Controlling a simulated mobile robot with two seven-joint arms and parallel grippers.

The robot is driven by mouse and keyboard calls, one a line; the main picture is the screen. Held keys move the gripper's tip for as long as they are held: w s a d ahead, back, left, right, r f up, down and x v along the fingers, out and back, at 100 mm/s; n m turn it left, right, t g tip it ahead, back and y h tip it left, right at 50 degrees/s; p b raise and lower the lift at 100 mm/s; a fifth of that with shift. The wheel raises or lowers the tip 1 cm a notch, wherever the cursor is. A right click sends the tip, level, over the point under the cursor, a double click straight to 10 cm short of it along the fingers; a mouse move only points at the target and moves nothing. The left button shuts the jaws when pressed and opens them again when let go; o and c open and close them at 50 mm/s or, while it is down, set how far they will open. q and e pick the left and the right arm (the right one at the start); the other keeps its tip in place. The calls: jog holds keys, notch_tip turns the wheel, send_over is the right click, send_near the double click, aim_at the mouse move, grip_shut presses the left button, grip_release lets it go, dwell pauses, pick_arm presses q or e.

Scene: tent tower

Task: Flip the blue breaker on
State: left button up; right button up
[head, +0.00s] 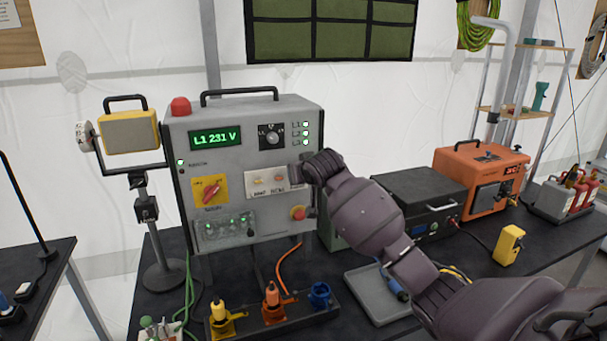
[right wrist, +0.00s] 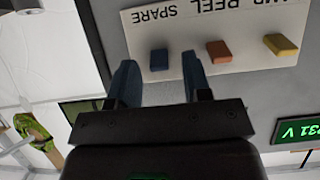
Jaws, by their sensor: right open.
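The blue breaker (right wrist: 159,59) is a small block on a white strip of the grey panel (head: 239,150), beside the word SPARE. An orange-red breaker (right wrist: 219,52) and a yellow breaker (right wrist: 281,45) sit beside it on the same strip; the right wrist view is upside down. My right gripper (right wrist: 160,80) is open, and the blue breaker appears between its fingertips; I cannot tell whether they touch. In the head view my right gripper (head: 297,174) is at the strip's right end and hides the blue breaker. My left gripper is not in view.
The panel's display (head: 215,138) reads L1 231 V. A red and yellow rotary switch (head: 210,189) and a red button (head: 298,213) are on the panel near the strip. Coloured plugs (head: 272,295) stand on the black table below.

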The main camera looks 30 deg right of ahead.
jog(key=b+v, duration=0.1)
jog(key=v, duration=0.9)
jog(key=shift+s+r, duration=0.2)
jog(key=shift+s, duration=0.1)
notch_tip(320, 180, up, 4)
jog(key=w+a+n+t, duration=0.2)
jog(key=n+t, duration=0.1)
jog(key=t, duration=0.1)
jog(key=s+a+f+n+t+y, duration=0.1)
jog(key=s+a+f+n+y, duration=0.15)
jog(key=f, duration=0.45)
jog(key=s+a+f+n+y, duration=0.1)
jog(key=a+f, duration=0.2)
jog(key=f, duration=0.4)
jog(key=s+a+f+m+g+b, duration=0.1)
jog(key=s+a+f+g, duration=0.1)
jog(key=s+f, duration=1.2)
jog(key=s+a+f+m+g+b, duration=0.1)
jog(key=s+a+f+g, duration=0.2)
jog(key=s+f, duration=1.1)
notch_tip(320, 180, down, 4)
jog(key=shift+a+r+m+h, duration=0.2)
jog(key=shift+a+m+h, duration=0.2)
jog(key=shift+a, duration=0.35)
